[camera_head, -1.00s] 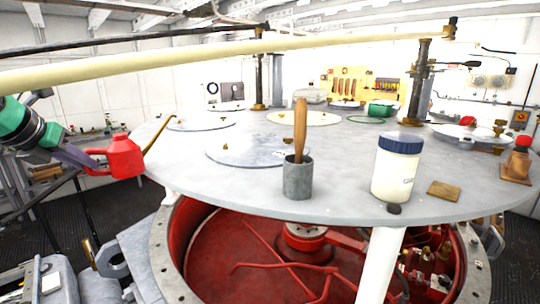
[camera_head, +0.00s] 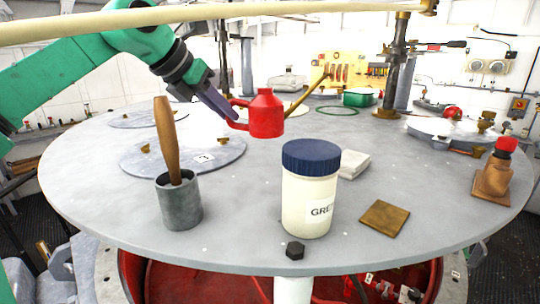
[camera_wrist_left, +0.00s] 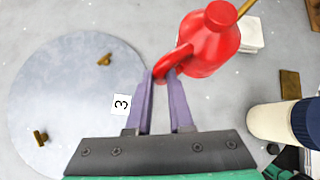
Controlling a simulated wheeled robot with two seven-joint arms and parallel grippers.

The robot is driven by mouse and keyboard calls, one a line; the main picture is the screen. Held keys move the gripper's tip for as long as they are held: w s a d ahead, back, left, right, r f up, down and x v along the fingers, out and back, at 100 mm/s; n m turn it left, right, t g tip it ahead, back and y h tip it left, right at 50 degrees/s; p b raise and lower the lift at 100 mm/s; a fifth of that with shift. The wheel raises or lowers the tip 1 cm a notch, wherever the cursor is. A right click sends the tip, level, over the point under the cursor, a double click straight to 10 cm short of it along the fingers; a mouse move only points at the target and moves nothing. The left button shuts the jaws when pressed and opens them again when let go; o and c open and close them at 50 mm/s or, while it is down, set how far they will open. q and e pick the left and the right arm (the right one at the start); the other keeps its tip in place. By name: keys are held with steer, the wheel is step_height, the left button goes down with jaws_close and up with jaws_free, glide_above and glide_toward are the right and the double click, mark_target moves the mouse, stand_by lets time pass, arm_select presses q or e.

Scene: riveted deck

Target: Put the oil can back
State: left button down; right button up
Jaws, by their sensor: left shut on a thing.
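The red oil can (camera_head: 266,114) with a brass spout hangs above the round grey table (camera_head: 250,215), behind the grease jar in the head view. My left gripper (camera_head: 234,110) is shut on the can's handle, at the can's left side. In the left wrist view the can (camera_wrist_left: 209,42) is beyond the purple fingers (camera_wrist_left: 160,90), with its handle loop between their tips. The can looks upright and clear of the table top. My right gripper is not in view.
A cream jar with a blue lid (camera_head: 310,190), a grey pot with a wooden-handled tool (camera_head: 180,203), a brass plate (camera_head: 385,219), a white folded cloth (camera_head: 353,164) and a dark nut (camera_head: 295,250) stand on the table. A red-topped brown bottle (camera_head: 494,171) is at right.

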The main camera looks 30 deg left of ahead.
arm_select(q)
steer(key=f, duration=0.5)
steer(key=a+f+p, duration=0.1)
steer(key=f, duration=0.1)
steer(key=shift+s+f, duration=0.2)
steer(key=shift+s, duration=0.2)
steer(key=shift+w+d+f, duration=0.1)
steer(key=shift+w+d, duration=0.05)
steer(key=shift+w, duration=0.05)
steer(key=shift+f, duration=0.1)
steer(key=c, duration=0.8)
jaws_free()
steer(key=shift+s, duration=0.25)
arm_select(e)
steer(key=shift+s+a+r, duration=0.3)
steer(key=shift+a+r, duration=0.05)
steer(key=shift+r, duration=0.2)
arm_select(q)
steer(key=shift+w, duration=0.1)
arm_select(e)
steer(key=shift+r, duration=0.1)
arm_select(q)
steer(key=shift+r, duration=0.25)
steer(key=b+v, duration=0.3)
steer(key=v, duration=0.9)
steer(key=shift+f, duration=0.1)
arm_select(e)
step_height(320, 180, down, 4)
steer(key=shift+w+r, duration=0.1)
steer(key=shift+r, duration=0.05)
